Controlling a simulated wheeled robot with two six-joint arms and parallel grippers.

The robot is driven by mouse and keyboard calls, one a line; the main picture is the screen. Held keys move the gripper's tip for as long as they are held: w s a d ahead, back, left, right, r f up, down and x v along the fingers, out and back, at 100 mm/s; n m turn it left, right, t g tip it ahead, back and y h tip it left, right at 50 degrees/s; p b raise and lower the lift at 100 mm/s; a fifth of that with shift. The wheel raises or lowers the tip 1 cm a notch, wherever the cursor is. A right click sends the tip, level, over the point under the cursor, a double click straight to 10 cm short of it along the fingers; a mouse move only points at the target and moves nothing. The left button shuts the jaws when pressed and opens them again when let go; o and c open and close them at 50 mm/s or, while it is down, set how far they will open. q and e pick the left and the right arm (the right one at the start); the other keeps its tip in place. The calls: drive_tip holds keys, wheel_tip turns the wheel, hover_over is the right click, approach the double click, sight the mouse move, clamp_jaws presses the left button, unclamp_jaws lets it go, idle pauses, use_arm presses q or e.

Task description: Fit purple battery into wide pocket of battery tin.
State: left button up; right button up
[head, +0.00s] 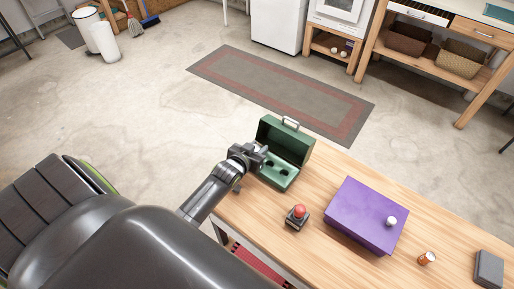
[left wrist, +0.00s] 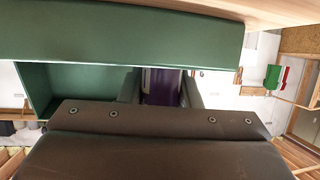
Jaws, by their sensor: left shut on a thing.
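The green tin (left wrist: 120,40) fills the upper left of that view, close beyond the fingers. The battery's lower end is hidden, and I cannot tell whether it touches a pocket. My right gripper is not in view.
On the table (head: 330,255) stand a joystick with a red ball (head: 298,212), a purple box (head: 365,212) with a white knob, a small orange cylinder (head: 427,258) and a grey block (head: 488,268). Bare wood lies between the tin and the purple box.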

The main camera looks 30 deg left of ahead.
use_arm(q)
drive_tip(key=shift+s+f, duration=0.1)
drive_tip(key=shift+f, duration=0.1)
drive_tip(key=o, duration=1.1)
drive_tip(key=shift+s+a, duration=0.1)
drive_tip(key=shift+f, duration=0.15)
drive_tip(key=shift+f, duration=0.1)
drive_tip(key=shift+d, duration=0.2)
